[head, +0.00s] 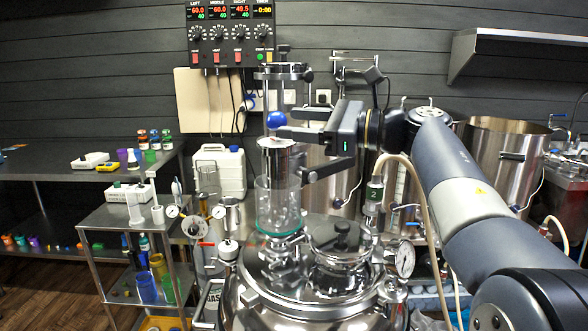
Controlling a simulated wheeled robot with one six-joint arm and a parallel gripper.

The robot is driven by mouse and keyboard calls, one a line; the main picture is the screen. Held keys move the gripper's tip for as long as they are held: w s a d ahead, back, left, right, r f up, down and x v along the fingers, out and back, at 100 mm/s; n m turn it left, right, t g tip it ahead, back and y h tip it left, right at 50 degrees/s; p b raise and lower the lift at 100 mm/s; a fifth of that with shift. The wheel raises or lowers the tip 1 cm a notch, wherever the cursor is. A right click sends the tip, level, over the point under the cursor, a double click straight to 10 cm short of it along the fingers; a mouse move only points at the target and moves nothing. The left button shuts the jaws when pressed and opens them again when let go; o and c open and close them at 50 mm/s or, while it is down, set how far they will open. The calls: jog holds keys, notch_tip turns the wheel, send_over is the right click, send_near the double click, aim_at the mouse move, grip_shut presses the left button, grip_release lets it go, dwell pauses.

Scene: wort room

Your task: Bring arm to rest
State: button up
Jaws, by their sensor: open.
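My arm reaches in from the right edge and bends at a joint near the upper middle of the head view. My gripper (295,153) is at its end, pointing left, with its two fingers apart, one above the other. It is open, and I see nothing held between the fingers.
A steel vessel (300,285) with a lid, fittings and a gauge (404,262) stands below the gripper. A control panel (231,36) hangs on the back wall. A steel cart (125,217) and a white canister (219,171) are at left. Large steel pots (497,160) stand behind my arm.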

aim_at(277, 121)
jog(key=x, duration=0.4)
jog(key=shift+a, duration=0.4)
jog(key=shift+w+f+m+t+h, duration=0.1)
jog(key=shift+m+t+h, duration=0.2)
jog(key=shift+m+t, duration=0.25)
jog(key=shift+d+t, duration=0.1)
jog(key=shift+t, duration=0.35)
jog(key=shift+m+t+h+b, duration=0.35)
jog(key=shift+m+t+h, duration=0.95)
jog(key=shift+m+t, duration=0.35)
jog(key=shift+r+m+t+h+p, duration=0.1)
jog(key=shift+m+t+h+p, duration=0.5)
jog(key=shift+t+h, duration=0.2)
jog(key=shift+r+m+t+h+p, duration=0.15)
jog(key=shift+m+t+h+p, duration=0.3)
jog(key=shift+m+t+h, duration=0.3)
jog(key=m+t+h+p, duration=0.1)
jog(key=h+p, duration=0.1)
jog(key=p, duration=0.1)
jog(key=shift+m, duration=0.25)
jog(key=shift+r+m+t+h+p, duration=0.1)
jog(key=shift+m+t+h+p, duration=0.3)
jog(key=shift+h+p, duration=0.4)
jog(key=m+t+h+p, duration=0.1)
jog(key=m+h+p, duration=0.1)
jog(key=p, duration=0.4)
jog(key=shift+h, duration=0.55)
